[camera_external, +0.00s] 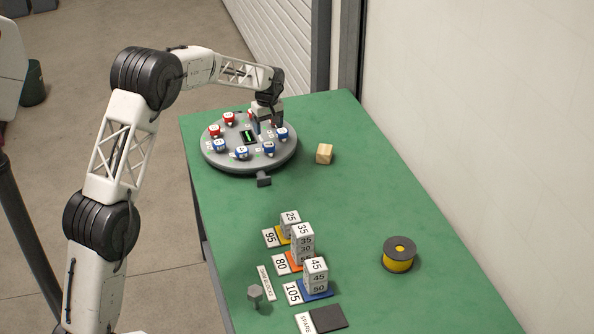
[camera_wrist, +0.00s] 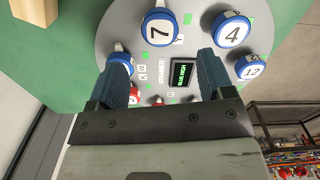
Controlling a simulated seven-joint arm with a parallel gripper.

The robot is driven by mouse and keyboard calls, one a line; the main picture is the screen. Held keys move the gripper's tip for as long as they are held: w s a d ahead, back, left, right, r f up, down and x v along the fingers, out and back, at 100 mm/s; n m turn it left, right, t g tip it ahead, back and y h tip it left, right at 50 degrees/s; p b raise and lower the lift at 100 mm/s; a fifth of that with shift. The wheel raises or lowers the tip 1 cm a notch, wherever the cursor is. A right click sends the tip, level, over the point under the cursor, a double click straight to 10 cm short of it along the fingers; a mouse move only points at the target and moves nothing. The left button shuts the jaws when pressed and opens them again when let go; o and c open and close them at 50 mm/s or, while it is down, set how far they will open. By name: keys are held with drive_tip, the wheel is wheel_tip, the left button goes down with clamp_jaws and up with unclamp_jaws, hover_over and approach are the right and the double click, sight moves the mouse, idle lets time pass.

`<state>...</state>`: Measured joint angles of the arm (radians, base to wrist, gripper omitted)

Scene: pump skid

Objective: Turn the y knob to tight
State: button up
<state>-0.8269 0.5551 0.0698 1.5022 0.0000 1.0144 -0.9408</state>
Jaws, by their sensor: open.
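A round grey panel (camera_external: 250,160) with several blue and red knobs stands at the far end of the green table. In the wrist view a blue knob marked 7 (camera_wrist: 160,28) has a small tag (camera_wrist: 180,41) beside it that seems to read Y; I cannot be sure which knob the tag belongs to. Blue knobs marked 4 (camera_wrist: 231,30) and 12 (camera_wrist: 249,67) are to the right. My gripper (camera_wrist: 163,60) is open over the panel, with no knob between its fingers. It shows over the panel's right part (camera_external: 267,117) in the external view and hides some of it.
A small dark display (camera_wrist: 182,74) with green text sits mid-panel. A wooden block (camera_external: 324,154) lies right of the panel. Numbered block stacks (camera_external: 302,246), a hex-headed part (camera_external: 255,294) and a yellow spool (camera_external: 398,256) stand nearer. The table between is clear.

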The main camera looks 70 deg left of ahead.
sight(269, 144)
drive_tip(key=shift+f, duration=3.65)
drive_tip(key=c, duration=0.9)
